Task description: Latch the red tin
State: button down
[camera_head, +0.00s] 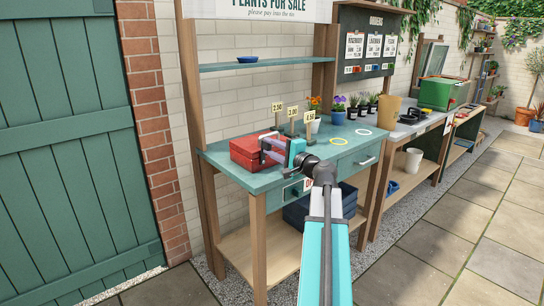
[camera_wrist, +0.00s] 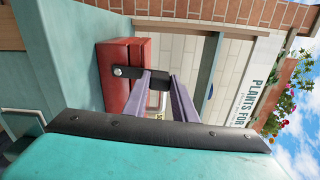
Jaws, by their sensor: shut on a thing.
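The red tin (camera_head: 246,153) stands on the left part of the green bench top, and its lid looks down. In the wrist view the tin (camera_wrist: 112,92) shows sideways, with a dark latch (camera_wrist: 127,72) fixed to its front by a round rivet. My gripper (camera_head: 268,150) is in front of the tin. The fingers and the latch's end partly hide each other.
Price tags (camera_head: 293,112) and potted flowers (camera_head: 314,115) stand just behind and right of the tin. A blue crate (camera_head: 297,210) sits below. A blue dish (camera_head: 247,59) rests on the shelf above.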

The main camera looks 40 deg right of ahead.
jog(key=shift+w+a+r+n+b, duration=0.2)
jog(key=shift+a+n+b, duration=0.25)
jog(key=shift+n, duration=0.15)
jog(key=c, duration=1.4)
grip_release()
jog(key=shift+f, duration=0.1)
jog(key=shift+c, duration=0.2)
jog(key=shift+s+f, duration=0.1)
jog(key=shift+s, duration=0.1)
jog(key=s, duration=1.3)
jog(key=shift+s+a+p, duration=0.25)
jog(key=shift+a+p, duration=0.05)
jog(key=shift+a, duration=0.15)
jog(key=shift+w, duration=0.1)
